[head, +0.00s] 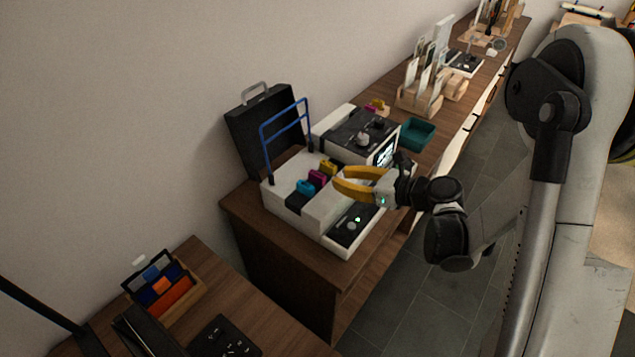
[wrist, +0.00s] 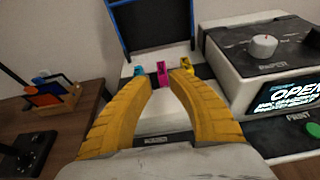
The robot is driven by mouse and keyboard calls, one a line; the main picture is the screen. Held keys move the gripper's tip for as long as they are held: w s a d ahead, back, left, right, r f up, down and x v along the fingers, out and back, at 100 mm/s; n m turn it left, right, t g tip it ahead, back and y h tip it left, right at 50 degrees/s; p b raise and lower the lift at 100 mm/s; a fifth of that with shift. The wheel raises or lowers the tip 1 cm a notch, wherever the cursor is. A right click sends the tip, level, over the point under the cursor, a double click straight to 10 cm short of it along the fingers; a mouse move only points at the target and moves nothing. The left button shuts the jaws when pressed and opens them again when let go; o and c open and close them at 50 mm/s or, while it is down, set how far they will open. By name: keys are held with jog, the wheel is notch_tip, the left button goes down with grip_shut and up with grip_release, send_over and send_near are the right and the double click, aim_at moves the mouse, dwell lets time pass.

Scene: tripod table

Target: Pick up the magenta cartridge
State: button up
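The magenta cartridge (head: 318,179) stands in a white printer-like machine (head: 285,178), between a cyan cartridge (head: 305,188) and a yellow cartridge (head: 328,168). In the wrist view the magenta cartridge (wrist: 164,72) shows just beyond and between my fingertips, with the cyan one (wrist: 139,71) to its left and the yellow one (wrist: 187,66) to its right. My gripper (head: 337,184) has yellow fingers, spread apart with nothing between them. It also shows in the wrist view (wrist: 161,80). Its tips are close to the cartridges; I cannot tell whether they touch anything.
A wooden organizer (head: 165,289) sits on the lower-left table.

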aim_at(319, 175)
jog(key=b+x, duration=0.1)
jog(key=x, duration=0.3)
jog(key=shift+w+a+f, duration=0.1)
jog(key=shift+w+f, duration=0.05)
jog(key=shift+w, duration=0.05)
jog(key=b+x, duration=0.1)
jog(key=x, duration=0.1)
jog(key=b+x, duration=0.1)
jog(key=x, duration=0.1)
jog(key=shift+f, duration=0.45)
jog(key=shift+w+a, duration=0.25)
jog(key=shift+a, duration=0.05)
grip_shut()
